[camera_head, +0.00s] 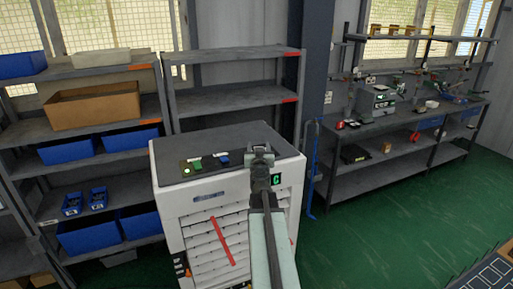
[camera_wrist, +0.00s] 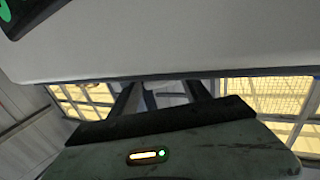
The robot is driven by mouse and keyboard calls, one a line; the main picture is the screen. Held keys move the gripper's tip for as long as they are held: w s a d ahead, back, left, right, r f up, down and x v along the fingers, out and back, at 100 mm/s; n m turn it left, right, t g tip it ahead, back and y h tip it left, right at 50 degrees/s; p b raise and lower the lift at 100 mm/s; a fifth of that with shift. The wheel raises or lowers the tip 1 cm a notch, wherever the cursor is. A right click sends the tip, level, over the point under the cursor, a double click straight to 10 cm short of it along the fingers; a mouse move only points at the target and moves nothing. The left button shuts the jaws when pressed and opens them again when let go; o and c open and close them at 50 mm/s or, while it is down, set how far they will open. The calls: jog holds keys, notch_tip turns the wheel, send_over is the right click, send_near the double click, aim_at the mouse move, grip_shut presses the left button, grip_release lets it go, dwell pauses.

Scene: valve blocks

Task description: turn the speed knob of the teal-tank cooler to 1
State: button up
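A white cooler cabinet (camera_head: 205,206) with a dark top and front louvres stands in the middle of the head view. A green-lit display (camera_head: 277,179) is at its upper right front. My gripper (camera_head: 262,150) is at the top right front edge, in front of the cabinet; contact cannot be told. In the wrist view my gripper (camera_wrist: 160,88) has its two dark fingers apart, reaching toward a pale panel (camera_wrist: 170,40). A green mark shows at that view's upper left corner. I cannot make out the speed knob or a teal tank.
Small green, black and blue controls (camera_head: 208,160) sit on the cabinet top. A red strip (camera_head: 222,241) hangs on the louvres. Shelves with blue bins (camera_head: 95,235) stand left and behind. A workbench (camera_head: 400,125) stands at the right. Green floor (camera_head: 400,220) is clear between.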

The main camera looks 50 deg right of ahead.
jog(key=shift+w, duration=0.1)
grip_shut()
jog(key=shift+w+m+g+h, duration=0.15)
jog(key=shift+m+g+h, duration=0.75)
jog(key=shift+g, duration=0.2)
jog(key=shift+m+g+h, duration=0.5)
jog(key=shift+m+g, duration=0.1)
jog(key=shift+g, duration=0.2)
jog(key=shift+s, duration=0.2)
jog(key=shift+o, duration=1.5)
grip_release()
jog(key=shift+a, duration=0.1)
